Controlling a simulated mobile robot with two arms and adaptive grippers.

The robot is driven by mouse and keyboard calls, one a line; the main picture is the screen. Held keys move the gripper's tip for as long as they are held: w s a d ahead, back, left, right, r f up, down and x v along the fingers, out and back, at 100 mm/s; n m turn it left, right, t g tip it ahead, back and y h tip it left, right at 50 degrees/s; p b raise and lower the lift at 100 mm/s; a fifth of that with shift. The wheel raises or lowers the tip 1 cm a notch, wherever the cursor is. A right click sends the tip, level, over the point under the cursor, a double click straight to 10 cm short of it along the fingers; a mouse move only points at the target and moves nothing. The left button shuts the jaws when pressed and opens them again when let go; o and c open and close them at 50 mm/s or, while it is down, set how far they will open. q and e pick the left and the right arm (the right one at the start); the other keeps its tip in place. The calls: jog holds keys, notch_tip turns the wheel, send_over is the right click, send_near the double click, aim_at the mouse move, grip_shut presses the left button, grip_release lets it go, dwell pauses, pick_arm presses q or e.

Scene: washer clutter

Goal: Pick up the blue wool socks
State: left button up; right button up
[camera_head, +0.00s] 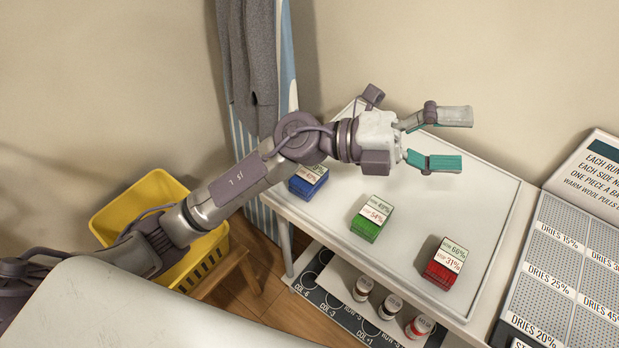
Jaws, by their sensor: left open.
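A small blue folded stack (306,186) with a printed label on top lies at the left end of the white table. It looks like the blue wool socks, but its label is too small to read surely. My left arm passes just above and behind it. My left gripper (453,140) is open and empty, its teal-padded fingers apart and pointing right over the back of the table. It is well to the right of the blue stack. My right gripper is not in view.
Labelled green (367,224) and red (441,274) stacks lie on the white table (400,210). A yellow basket (150,192) is at left, grey cloth hangs behind. A perforated "DRIES" board (565,265) stands at right; small jars are on a lower shelf.

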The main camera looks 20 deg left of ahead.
pick_arm(q)
notch_tip(320, 180, down, 5)
jog(key=m+g+y, duration=0.3)
jog(key=m+y, duration=0.1)
jog(key=y, duration=0.1)
jog(key=n+t+y, duration=0.1)
jog(key=t+y, duration=0.1)
jog(key=y, duration=1.4)
send_over(309, 174)
notch_tip(309, 174, down, 16)
jog(key=shift+s+d+r+p, duration=0.1)
jog(key=shift+r+p, duration=0.05)
jog(key=shift+p, duration=0.25)
notch_tip(309, 174, down, 5)
jog(key=shift+r+p, duration=0.15)
jog(key=shift+p, duration=0.45)
jog(key=shift+f, duration=0.55)
jog(key=c, duration=1.3)
